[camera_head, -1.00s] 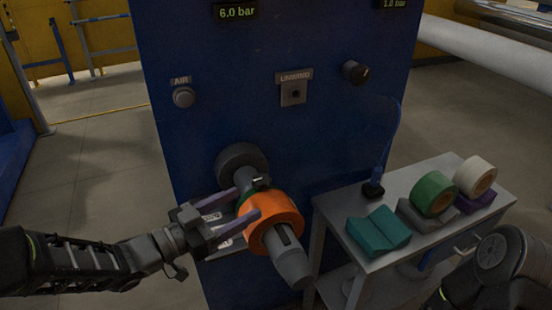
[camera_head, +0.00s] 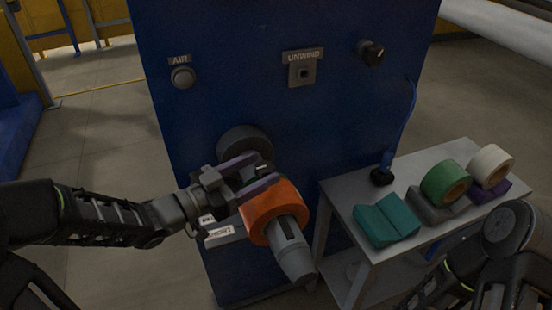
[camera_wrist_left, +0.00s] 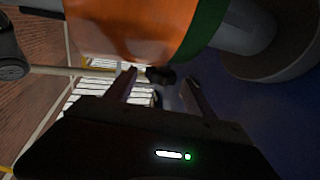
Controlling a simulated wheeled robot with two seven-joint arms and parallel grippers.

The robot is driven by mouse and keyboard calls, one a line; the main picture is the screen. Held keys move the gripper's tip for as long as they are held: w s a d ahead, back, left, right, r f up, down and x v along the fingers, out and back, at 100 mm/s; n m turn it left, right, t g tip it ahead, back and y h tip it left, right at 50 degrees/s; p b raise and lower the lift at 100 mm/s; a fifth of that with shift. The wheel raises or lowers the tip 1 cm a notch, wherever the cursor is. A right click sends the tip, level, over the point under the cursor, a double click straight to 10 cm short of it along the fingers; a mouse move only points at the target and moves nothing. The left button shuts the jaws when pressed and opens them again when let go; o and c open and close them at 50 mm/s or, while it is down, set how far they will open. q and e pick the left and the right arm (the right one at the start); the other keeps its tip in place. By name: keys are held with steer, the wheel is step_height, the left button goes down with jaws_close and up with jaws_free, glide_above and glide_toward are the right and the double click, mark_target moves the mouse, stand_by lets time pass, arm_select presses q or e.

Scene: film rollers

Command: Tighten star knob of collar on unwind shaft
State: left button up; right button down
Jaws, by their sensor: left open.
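The unwind shaft (camera_head: 292,256) sticks out of the blue machine panel and carries an orange roll (camera_head: 262,212). In the left wrist view, the orange roll (camera_wrist_left: 130,28) has a green collar (camera_wrist_left: 208,28) against its side. A small dark star knob (camera_wrist_left: 160,75) shows below the roll there, between and just beyond my fingertips. My left gripper (camera_head: 256,172) is open, its purple fingers behind the roll, over the collar area. I cannot tell whether the fingers touch the knob. In the head view the collar is mostly hidden. My right gripper is out of view.
A grey cart (camera_head: 345,197) stands at the right with a teal block (camera_head: 386,220), a green roll (camera_head: 445,180) and a white roll (camera_head: 491,166) on blocks. A hose with a dark base (camera_head: 382,177) is at its back.

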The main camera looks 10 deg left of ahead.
arm_select(q)
steer(key=x, duration=0.5)
steer(key=shift+w+d+p, duration=0.15)
steer(key=shift+p, duration=0.25)
jaws_close()
